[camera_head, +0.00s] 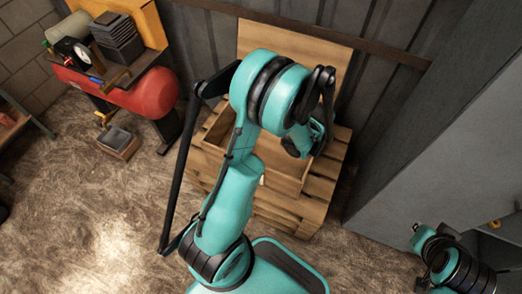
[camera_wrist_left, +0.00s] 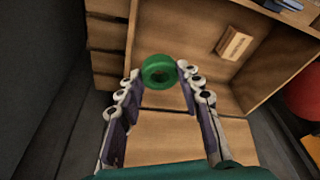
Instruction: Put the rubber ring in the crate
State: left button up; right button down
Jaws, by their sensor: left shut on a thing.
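The rubber ring (camera_wrist_left: 159,71) is a thick green ring. In the left wrist view it sits between the fingertips of my left gripper (camera_wrist_left: 158,76), which is shut on it. The wooden crate (camera_head: 285,181) stands below my left arm in the head view, partly covered by that arm. In the left wrist view the ring shows against the open crate (camera_wrist_left: 205,75); its height above the crate floor is hard to judge. The head view hides the ring. My right gripper (camera_head: 424,238) is at the lower right, away from the crate, its fingers unclear.
A small wooden block (camera_wrist_left: 234,43) lies inside the crate. The crate stands on stacked wooden pallets (camera_head: 285,213) by a corrugated wall. A red tank (camera_head: 150,92) stands at the left, with a small box (camera_head: 119,143) on the floor. A grey panel (camera_head: 420,150) stands at right.

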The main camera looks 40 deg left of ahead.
pick_arm(q)
jog(key=w+a+f+n+g+y+b, duration=0.1)
jog(key=w+a+f+n, duration=0.15)
jog(key=f+n, duration=0.3)
jog(key=w+a+f+n+g, duration=0.1)
jog(key=a+f+n, duration=0.3)
jog(key=f, duration=0.2)
jog(key=n+g+b, duration=0.2)
jog(key=n+b, duration=0.1)
jog(key=n, duration=0.5)
send_over(278, 166)
jog(key=f, duration=1.5)
jog(key=shift+w+d+f, duration=0.1)
jog(key=shift+w+d, duration=0.1)
jog(key=shift+w, duration=0.1)
jog(key=shift+f+b, duration=1.1)
jog(key=shift+f, duration=1.2)
jog(key=shift+r, duration=0.1)
jog(key=o, duration=1)
